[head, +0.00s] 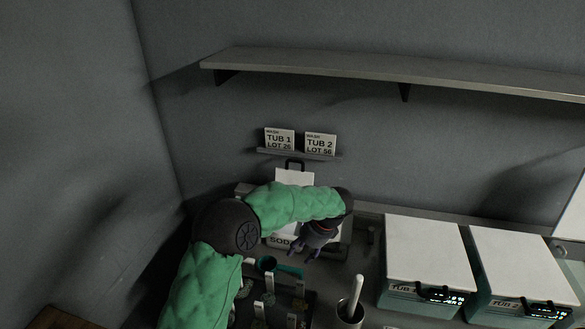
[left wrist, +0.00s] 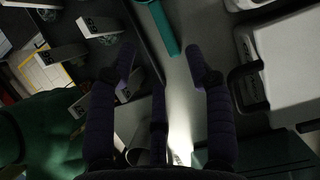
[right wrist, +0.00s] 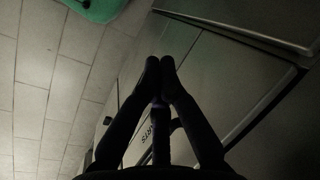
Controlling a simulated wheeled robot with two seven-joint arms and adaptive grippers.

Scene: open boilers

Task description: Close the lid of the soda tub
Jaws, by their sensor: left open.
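The soda tub (head: 279,241) stands by the back wall on the counter, its label partly hidden behind my left arm. Its white lid (head: 294,177) stands raised at the back with a black handle (head: 294,163) on its top edge; my forearm covers its lower part. My left gripper (head: 317,243) is in front of the tub's right part, below the raised lid, fingers pointing down. In the left wrist view its fingers (left wrist: 160,65) are apart with nothing between them. My right gripper (right wrist: 160,65) has its fingertips together, empty, low beside a cabinet front.
Tub 1 (head: 425,250) and Tub 2 (head: 515,262) stand to the right with lids down. A cup with a pestle (head: 352,300) and a rack with white tags (head: 275,302) are in front. A shelf (head: 400,70) runs above; two signs (head: 300,142) stand behind.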

